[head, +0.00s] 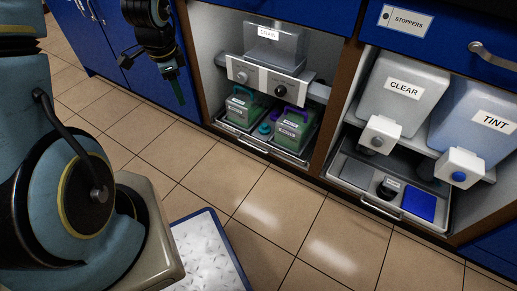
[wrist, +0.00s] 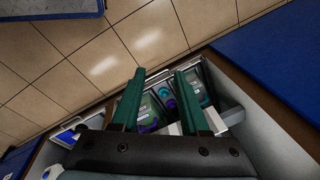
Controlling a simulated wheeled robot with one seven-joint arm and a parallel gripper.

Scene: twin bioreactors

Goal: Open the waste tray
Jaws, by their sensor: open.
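Two low pull-out trays show in the head view, and I cannot read which is the waste tray. The left tray (head: 262,149) sits at the bottom of the left bay and holds two green containers (head: 240,108) (head: 292,130), one with a teal handle and one with a purple handle. It has a bar handle along its front. The right tray (head: 385,207) holds a black jar and a blue pad. My gripper (head: 178,90) is left of the left bay, open and empty.
Above the right tray are CLEAR (head: 404,92) and TINT (head: 478,118) tanks with taps. A grey tank over a two-knob panel (head: 263,79) stands above the left tray. A blue-edged white mat or tray (head: 207,250) lies on the floor. The tiles before the bays are clear.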

